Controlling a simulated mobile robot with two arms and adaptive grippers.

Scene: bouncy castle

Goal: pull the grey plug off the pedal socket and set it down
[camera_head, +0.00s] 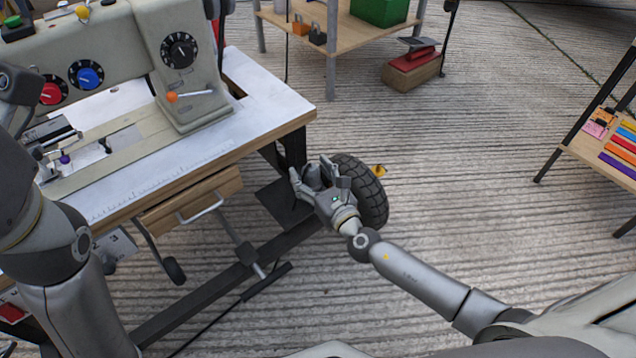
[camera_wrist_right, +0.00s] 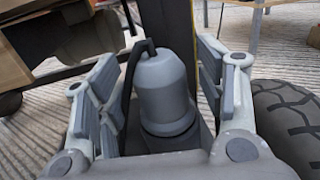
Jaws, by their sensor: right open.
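The grey plug (camera_wrist_right: 165,90) shows in the right wrist view as a rounded grey cap with a black cable bending from its top. It stands between the two spread fingers of my right gripper (camera_wrist_right: 163,95), with gaps on both sides. The pedal socket beneath the plug is mostly hidden; I see only dark grey surfaces around its base. In the head view my right gripper (camera_head: 318,178) is low beside the sewing table's right leg, and its fingers hide most of the plug. My left arm enters at the left edge; its gripper does not show.
The sewing table (camera_head: 270,85) and its wooden drawer (camera_head: 190,205) are close left of the right gripper. A red and wooden block (camera_head: 412,70) is on the floor behind. The ribbed floor (camera_head: 470,180) to the right is clear.

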